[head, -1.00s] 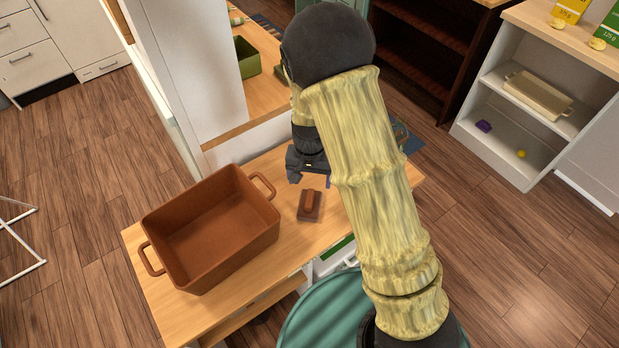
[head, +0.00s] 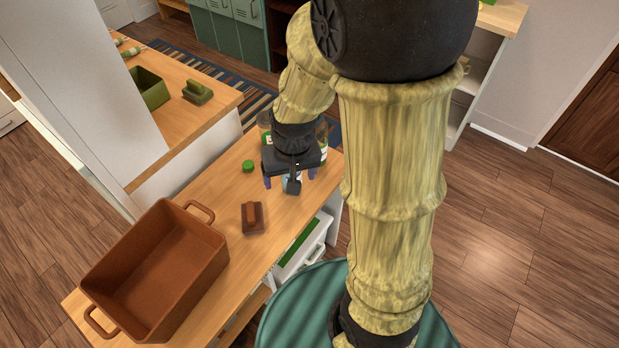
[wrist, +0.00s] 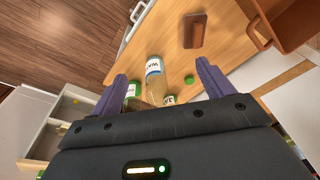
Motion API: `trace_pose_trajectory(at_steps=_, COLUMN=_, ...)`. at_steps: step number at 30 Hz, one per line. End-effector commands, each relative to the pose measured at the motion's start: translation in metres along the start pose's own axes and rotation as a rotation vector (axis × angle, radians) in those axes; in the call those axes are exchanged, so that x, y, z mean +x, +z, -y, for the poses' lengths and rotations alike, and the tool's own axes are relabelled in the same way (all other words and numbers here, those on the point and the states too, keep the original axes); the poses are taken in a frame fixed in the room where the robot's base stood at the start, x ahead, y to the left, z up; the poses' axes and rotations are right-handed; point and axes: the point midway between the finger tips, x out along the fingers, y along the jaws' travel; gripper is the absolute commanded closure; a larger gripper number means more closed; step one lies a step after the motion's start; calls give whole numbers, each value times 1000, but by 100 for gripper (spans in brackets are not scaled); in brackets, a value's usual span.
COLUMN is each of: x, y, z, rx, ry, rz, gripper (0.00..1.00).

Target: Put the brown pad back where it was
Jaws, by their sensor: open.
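The brown pad (head: 253,217), a small block with a raised handle, lies on the wooden counter just right of a large brown bin. It also shows in the wrist view (wrist: 194,31), near the top. My gripper (head: 290,184) is open and empty, above the right part of the counter, apart from the pad and to its right. In the wrist view its two purple fingers (wrist: 161,80) spread wide, with bottles below and between them.
The brown bin (head: 118,274) with loop handles fills the counter's left part. Bottles with labels (wrist: 154,68) stand below my gripper, and a green cap (head: 247,166) lies near them. A higher ledge holds a green bin (head: 152,97) and a green pad (head: 197,92).

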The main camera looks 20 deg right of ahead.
Motion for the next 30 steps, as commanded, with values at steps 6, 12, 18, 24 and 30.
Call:
trace_pose_trajectory(at_steps=6, x=-32, y=34, z=-29, rx=-55, ry=26, rz=-66, gripper=20)
trace_pose_trajectory(at_steps=12, x=-34, y=39, z=-32, rx=-68, ry=32, rz=-73, gripper=20)
trace_pose_trajectory(at_steps=18, x=-34, y=38, z=-32, rx=-67, ry=32, rz=-72, gripper=20)
trace_pose_trajectory(at_steps=24, x=-34, y=38, z=-32, rx=-66, ry=32, rz=-72, gripper=20)
trace_pose_trajectory(at_steps=30, x=-34, y=38, z=-32, rx=-66, ry=32, rz=-72, gripper=20)
